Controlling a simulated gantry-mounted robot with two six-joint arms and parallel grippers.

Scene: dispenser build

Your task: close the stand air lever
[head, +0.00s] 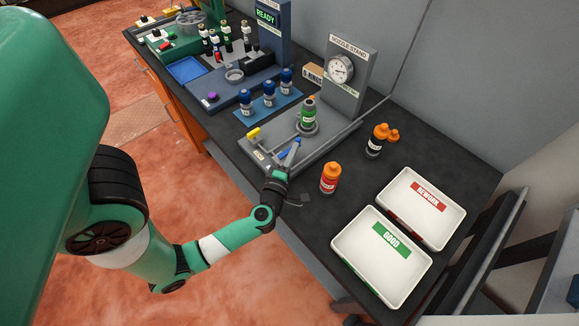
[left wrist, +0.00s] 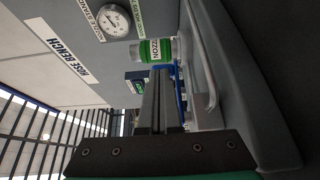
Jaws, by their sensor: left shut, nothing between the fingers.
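The grey nozzle stand (head: 348,90) has an upright panel with a round gauge (head: 340,67) and a flat base. In the left wrist view a blue part (left wrist: 178,88) shows just right of the fingers; touching or apart I cannot tell. My right gripper is out of view.
An orange-capped red bottle (head: 330,178) stands right of the gripper. A dark bottle (head: 377,140) is behind it. White trays marked GOOD (head: 350,246) and REWORK (head: 455,222) lie at the right. Blue-capped bottles (head: 269,95) stand on a blue mat behind the stand's base.

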